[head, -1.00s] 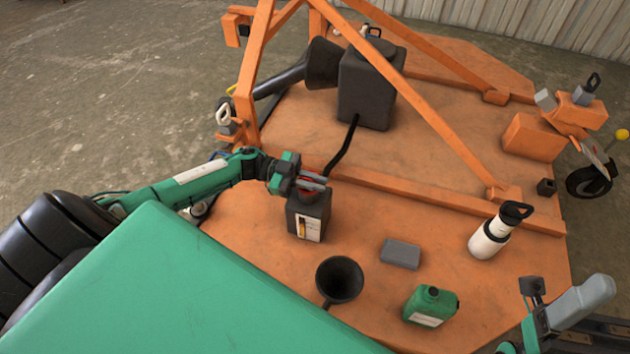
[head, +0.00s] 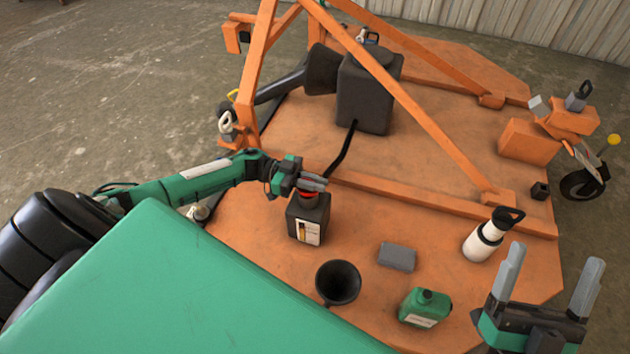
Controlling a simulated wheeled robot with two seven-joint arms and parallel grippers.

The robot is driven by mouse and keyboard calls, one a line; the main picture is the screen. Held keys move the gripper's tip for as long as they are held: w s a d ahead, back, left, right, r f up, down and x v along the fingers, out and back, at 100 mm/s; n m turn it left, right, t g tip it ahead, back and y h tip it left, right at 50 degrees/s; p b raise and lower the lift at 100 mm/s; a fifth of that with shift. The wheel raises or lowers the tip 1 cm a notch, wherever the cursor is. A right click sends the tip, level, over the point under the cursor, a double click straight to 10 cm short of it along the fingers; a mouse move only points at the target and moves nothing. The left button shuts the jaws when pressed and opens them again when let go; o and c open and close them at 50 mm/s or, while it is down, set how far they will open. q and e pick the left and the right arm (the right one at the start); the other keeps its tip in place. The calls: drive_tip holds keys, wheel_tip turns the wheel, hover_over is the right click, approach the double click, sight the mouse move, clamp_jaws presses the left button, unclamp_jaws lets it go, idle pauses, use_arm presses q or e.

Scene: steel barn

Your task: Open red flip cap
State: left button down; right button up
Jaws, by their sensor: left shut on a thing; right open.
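A dark grey jug (head: 308,217) with a white and yellow label stands upright on the orange deck, left of the middle. Its red flip cap (head: 307,195) shows as a thin red strip at the top. My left gripper (head: 313,184) is right at the cap, its fingers shut and covering most of it. How far the cap is lifted cannot be told. My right gripper (head: 547,273) is at the lower right, fingers apart, pointing up and empty. It is well away from the jug.
On the orange deck (head: 250,240) are a black funnel (head: 338,283), a grey block (head: 397,256), a green canister (head: 425,307) and a white bottle (head: 484,241) with a black handle. An orange beam (head: 420,205) and a black tank (head: 367,95) with a hose lie behind the jug.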

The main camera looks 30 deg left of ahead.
use_arm(q)
drive_tip(key=n+p, duration=0.1)
drive_tip(key=w+r+n+p, duration=0.1)
drive_tip(key=shift+w+a+r+n, duration=0.15)
drive_tip(key=shift+w+a+n, duration=0.1)
drive_tip(key=shift+n, duration=0.05)
drive_tip(key=w+a+f+n+p, duration=0.1)
drive_tip(key=w+n+p, duration=0.2)
drive_tip(key=w+n, duration=0.4)
drive_tip(key=shift+a+f+n, duration=0.35)
drive_tip(key=shift+f+n, duration=0.05)
drive_tip(key=shift+n, duration=3.6)
use_arm(e)
drive_tip(key=a+f+g, duration=0.2)
drive_tip(key=f+g, duration=0.5)
drive_tip(key=f, duration=0.3)
drive_tip(key=s+a+f+g+h, duration=0.1)
drive_tip(key=a+f+g, duration=0.2)
drive_tip(key=f+g, duration=0.4)
drive_tip(key=shift+s+f+n+h, duration=0.3)
drive_tip(key=shift+f, duration=1.2)
use_arm(q)
drive_tip(key=shift+f, duration=0.1)
